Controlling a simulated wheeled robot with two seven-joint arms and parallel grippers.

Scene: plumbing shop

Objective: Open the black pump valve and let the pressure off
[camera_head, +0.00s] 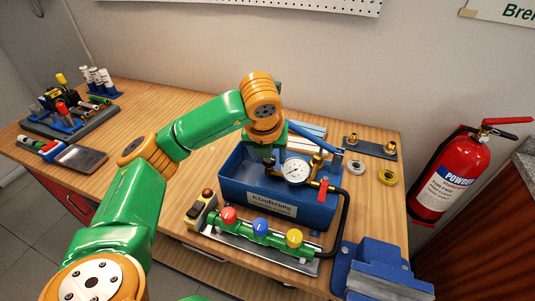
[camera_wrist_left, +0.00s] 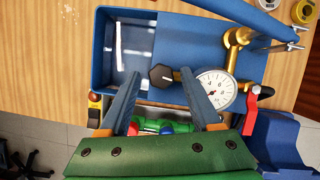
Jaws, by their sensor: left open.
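The blue test pump (camera_head: 275,201) with its open water tank stands on the wooden bench. Its pressure gauge (camera_head: 296,170) is white-faced and also shows in the left wrist view (camera_wrist_left: 215,90). The black valve knob (camera_wrist_left: 161,77) sits on a brass stem left of the gauge. A red lever (camera_wrist_left: 252,103) is on the gauge's right side. My left gripper (camera_wrist_left: 160,80) is open, its two blue-grey fingers on either side of the black knob, with gaps showing. In the head view my arm's orange wrist hides most of this gripper. My right gripper is not in view.
A green manifold with red, blue and yellow knobs (camera_head: 262,228) lies in front of the pump. A blue vise (camera_head: 380,272) is at front right. Fittings on a dark plate (camera_head: 370,147) lie behind right. A fire extinguisher (camera_head: 452,178) hangs on the wall. The bench's left middle is clear.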

